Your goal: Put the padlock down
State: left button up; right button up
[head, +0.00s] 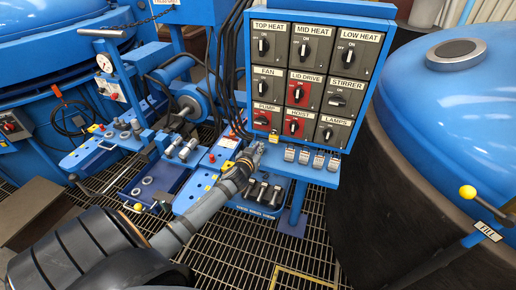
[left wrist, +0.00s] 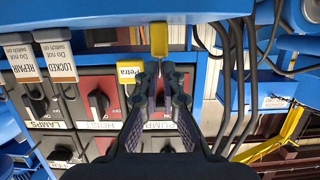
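A yellow padlock (left wrist: 160,40) shows in the left wrist view, centred just past the fingertips of my left gripper (left wrist: 162,74). The fingers stand close together, with a narrow gap matching the padlock's width, and appear shut on it. A second yellow piece labelled Petra (left wrist: 128,73) sits on the panel left of the fingers. My right gripper is not in view.
A blue ledge (head: 324,178) runs under the panel, with several hanging tags (head: 304,157). A blue bench (head: 90,152) with parts and a blue tray (head: 158,181) lies left. Black cables hang beside the panel. A large blue-lidded furnace (head: 455,110) stands right.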

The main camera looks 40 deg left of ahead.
pick_arm(q)
jog(key=o, duration=0.4)
jog(key=shift+c, duration=0.2)
jog(key=shift+s+r, duration=0.15)
jog(key=shift+r, duration=0.05)
jog(key=v, duration=1.1)
jog(key=shift+s+p, duration=0.3)
jog(key=shift+s, duration=0.05)
jog(key=shift+d, duration=0.1)
